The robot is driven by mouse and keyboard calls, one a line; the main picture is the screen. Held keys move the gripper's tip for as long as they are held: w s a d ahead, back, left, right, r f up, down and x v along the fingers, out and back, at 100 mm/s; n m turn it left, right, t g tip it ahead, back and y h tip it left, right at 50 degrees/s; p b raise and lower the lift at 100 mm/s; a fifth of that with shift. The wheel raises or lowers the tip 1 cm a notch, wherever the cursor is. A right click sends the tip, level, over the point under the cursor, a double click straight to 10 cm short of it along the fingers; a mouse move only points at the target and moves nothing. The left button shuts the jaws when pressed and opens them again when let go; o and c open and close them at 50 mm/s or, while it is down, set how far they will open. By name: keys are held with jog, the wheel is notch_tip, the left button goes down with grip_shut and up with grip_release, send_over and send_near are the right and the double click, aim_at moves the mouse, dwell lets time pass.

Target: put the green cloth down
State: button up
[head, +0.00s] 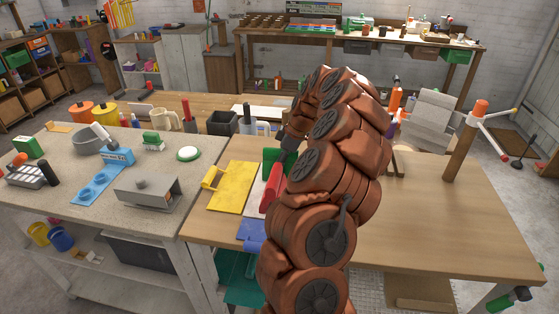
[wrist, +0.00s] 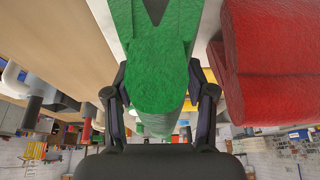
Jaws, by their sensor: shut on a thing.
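The green cloth (wrist: 158,85) fills the middle of the wrist view as a rounded roll between the two dark fingers of my gripper (wrist: 161,98), which is shut on it. In the head view the green cloth (head: 270,158) shows just left of my arm, above the wooden table; most of it is hidden. A red cloth-like roll (wrist: 270,60) is close on the right in the wrist view. It also shows below the green cloth in the head view (head: 275,186). My gripper (head: 289,144) is mostly hidden behind my arm there. I cannot tell whether the green cloth touches anything below.
Left of the cloths lie a yellow cloth or mat (head: 232,187) and a pale strip (head: 257,186), with a blue item (head: 251,231) at the front edge. A black box (head: 222,122) and mugs stand behind. The wooden table (head: 440,230) is clear right of my arm, up to a post (head: 465,145).

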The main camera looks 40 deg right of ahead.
jog(key=o, duration=1.2)
jog(key=shift+o, duration=0.2)
jog(key=shift+d+r, duration=0.1)
jog(key=shift+r, duration=0.05)
